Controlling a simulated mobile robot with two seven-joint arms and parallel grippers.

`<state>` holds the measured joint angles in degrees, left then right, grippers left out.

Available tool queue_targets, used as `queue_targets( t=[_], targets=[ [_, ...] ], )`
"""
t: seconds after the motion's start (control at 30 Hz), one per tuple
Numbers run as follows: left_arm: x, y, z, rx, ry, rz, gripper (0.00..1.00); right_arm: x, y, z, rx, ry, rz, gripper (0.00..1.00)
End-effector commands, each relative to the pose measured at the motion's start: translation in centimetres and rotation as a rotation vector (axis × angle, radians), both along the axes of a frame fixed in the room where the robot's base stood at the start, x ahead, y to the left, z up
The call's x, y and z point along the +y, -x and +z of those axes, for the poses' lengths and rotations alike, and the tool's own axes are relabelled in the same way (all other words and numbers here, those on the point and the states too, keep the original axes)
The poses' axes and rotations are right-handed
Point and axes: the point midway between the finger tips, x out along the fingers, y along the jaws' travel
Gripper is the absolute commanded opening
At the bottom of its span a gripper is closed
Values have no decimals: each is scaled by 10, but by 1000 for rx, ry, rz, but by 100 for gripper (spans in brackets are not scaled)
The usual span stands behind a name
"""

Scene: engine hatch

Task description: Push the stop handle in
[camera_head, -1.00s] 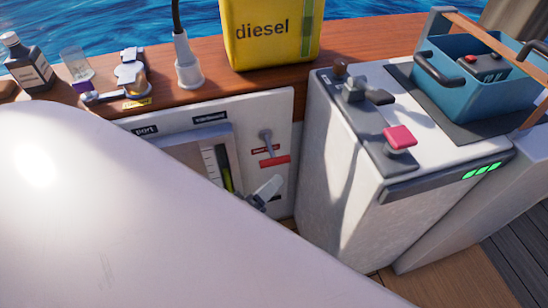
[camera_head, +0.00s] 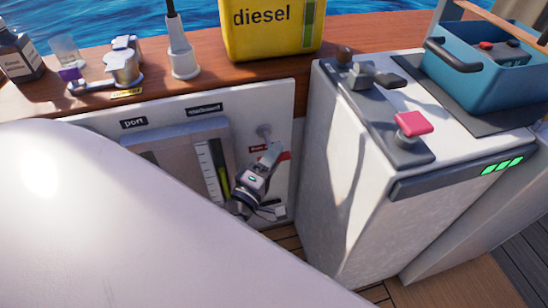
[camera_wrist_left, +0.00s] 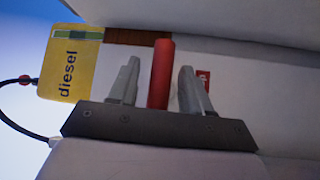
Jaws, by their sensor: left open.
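The stop handle is a red bar that shows in the wrist view (camera_wrist_left: 161,72), upright in the picture between the two fingers of my left gripper (camera_wrist_left: 160,88). A gap shows on each side of it, so the jaws are open around it and not closed on it. In the head view my left gripper (camera_head: 268,155) is at the white panel and covers most of the handle. A grey round fitting (camera_head: 265,131) shows on the panel just above the fingers. How far the handle stands out from the panel is hidden. My right gripper is not seen.
The white panel (camera_head: 283,110) carries a gauge (camera_head: 213,170) left of the gripper. A white console (camera_head: 350,170) with a red-knobbed lever (camera_head: 413,124) stands close on the right. A yellow diesel can (camera_head: 265,30) stands on the wooden ledge above. My pale arm fills the lower left.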

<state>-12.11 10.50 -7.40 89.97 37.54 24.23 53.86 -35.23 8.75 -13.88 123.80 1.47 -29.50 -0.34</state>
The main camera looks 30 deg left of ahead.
Motion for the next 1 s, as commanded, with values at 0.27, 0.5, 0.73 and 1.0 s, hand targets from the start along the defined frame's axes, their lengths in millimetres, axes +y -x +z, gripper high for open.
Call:
queue_targets(
  t=[0.27, 0.5, 0.73, 1.0],
  targets=[
    [0, -4, 0, 1, 0, -1, 48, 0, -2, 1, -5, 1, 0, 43],
    [0, -3, 0, 1, 0, -1, 0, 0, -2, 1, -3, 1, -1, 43],
    [8, -10, -1, 1, -3, -2, 0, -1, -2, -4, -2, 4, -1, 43],
    [37, -35, -1, 1, -2, -1, 0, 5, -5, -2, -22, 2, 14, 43]
  ],
)
